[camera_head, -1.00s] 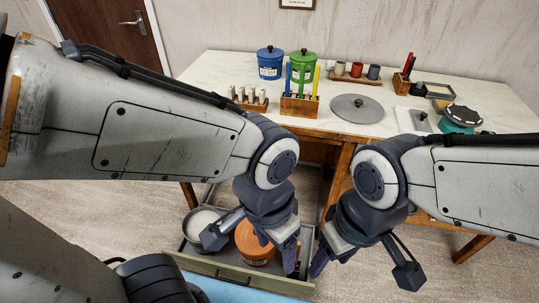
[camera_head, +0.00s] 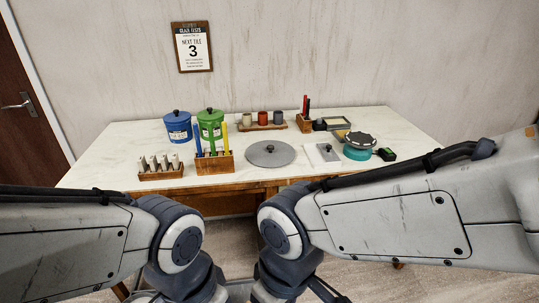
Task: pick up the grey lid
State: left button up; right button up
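The grey lid (camera_head: 258,156) is a flat round disc with a dark knob in its middle. It lies on the white marbled table, near the front edge and a little right of the wooden rack of coloured sticks. Nothing covers it. Both of my arms come in low in front of the table, below the lid in the picture. My wrists reach the bottom edge of the view, and the fingers of both grippers are cut off. The lid is apart from both arms.
Blue (camera_head: 177,127) and green (camera_head: 209,122) lidded pots stand behind the stick rack (camera_head: 212,165). A pale slab with a knob (camera_head: 318,158) lies just right of the lid, then a teal round item (camera_head: 357,153).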

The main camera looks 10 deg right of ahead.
aim_at(271, 154)
jog(key=z, duration=1.6)
jog(key=i, duration=2.55)
jog(key=u, duration=3.1)
